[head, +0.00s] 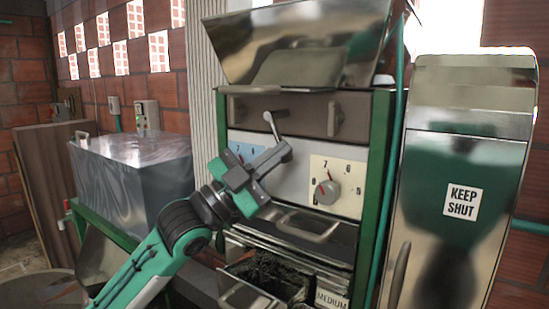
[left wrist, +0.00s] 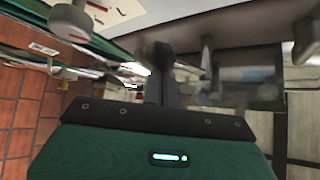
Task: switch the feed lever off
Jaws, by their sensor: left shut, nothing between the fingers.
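A grey metal lever (head: 276,129), which I take for the feed lever, stands on the front panel of the machine (head: 312,150) in the head view. It tilts, its upper end leaning to the left. My left gripper (head: 266,160) is shut and empty, right in front of the panel and beside the lever's lower part. I cannot tell whether they touch. In the left wrist view the closed fingers (left wrist: 161,75) point toward the panel, and a grey upright part (left wrist: 207,55), perhaps the lever, stands to their right. My right gripper is not in view.
A round dial (head: 327,192) on a cream plate sits right of my gripper; another dial plate is partly hidden behind it. Below is an open drawer (head: 245,296) of dark material. A steel cabinet marked "KEEP SHUT" (head: 462,201) stands right, a steel tank (head: 135,175) left.

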